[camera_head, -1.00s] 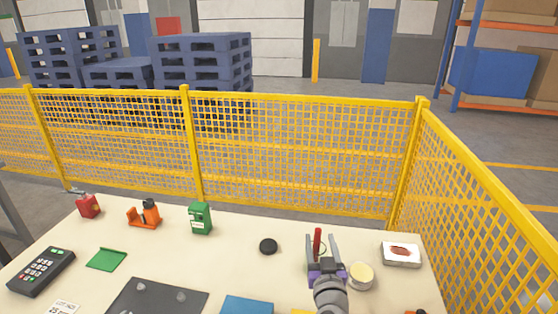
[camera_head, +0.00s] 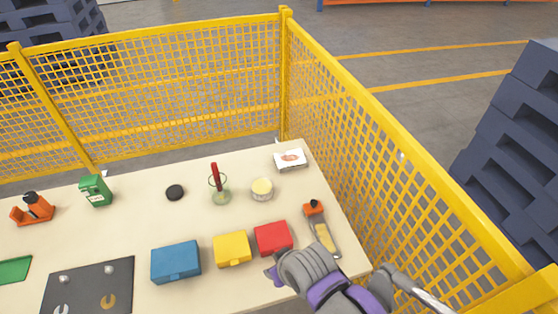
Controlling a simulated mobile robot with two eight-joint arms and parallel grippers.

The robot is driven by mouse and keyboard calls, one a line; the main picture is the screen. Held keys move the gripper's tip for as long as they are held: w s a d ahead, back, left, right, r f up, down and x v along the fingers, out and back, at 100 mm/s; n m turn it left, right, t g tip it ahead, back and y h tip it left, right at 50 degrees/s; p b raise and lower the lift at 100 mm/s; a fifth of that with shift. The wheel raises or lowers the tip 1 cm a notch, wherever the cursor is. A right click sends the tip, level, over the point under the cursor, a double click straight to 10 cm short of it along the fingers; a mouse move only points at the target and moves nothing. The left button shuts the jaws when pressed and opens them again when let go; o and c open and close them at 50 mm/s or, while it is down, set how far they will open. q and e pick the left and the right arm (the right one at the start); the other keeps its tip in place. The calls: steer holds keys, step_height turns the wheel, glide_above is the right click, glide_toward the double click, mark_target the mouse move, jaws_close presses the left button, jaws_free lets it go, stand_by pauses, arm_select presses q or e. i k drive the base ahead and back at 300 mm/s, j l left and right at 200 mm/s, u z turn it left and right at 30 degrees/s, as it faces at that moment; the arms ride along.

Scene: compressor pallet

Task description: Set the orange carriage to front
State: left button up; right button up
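The orange carriage (camera_head: 314,207) sits at the far end of a narrow slide rail (camera_head: 324,238) on the right side of the table. The rail runs towards me from the carriage, with a pale strip along it. A grey and purple wrist and gripper (camera_head: 276,273), which I take as my right one, is at the table's front edge, left of the rail's near end and close to the red box. It is apart from the carriage. Its fingertips are not clearly visible, so its opening cannot be told. My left gripper is not in view.
Red (camera_head: 272,238), yellow (camera_head: 231,248) and blue (camera_head: 176,262) boxes stand in a row left of the rail. A round cream tub (camera_head: 262,189), a red-handled item (camera_head: 216,178) and a white box (camera_head: 290,159) are behind. A yellow mesh fence (camera_head: 400,165) runs close along the table's right edge.

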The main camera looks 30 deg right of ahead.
mark_target(315, 207)
steer(key=z, duration=1.55)
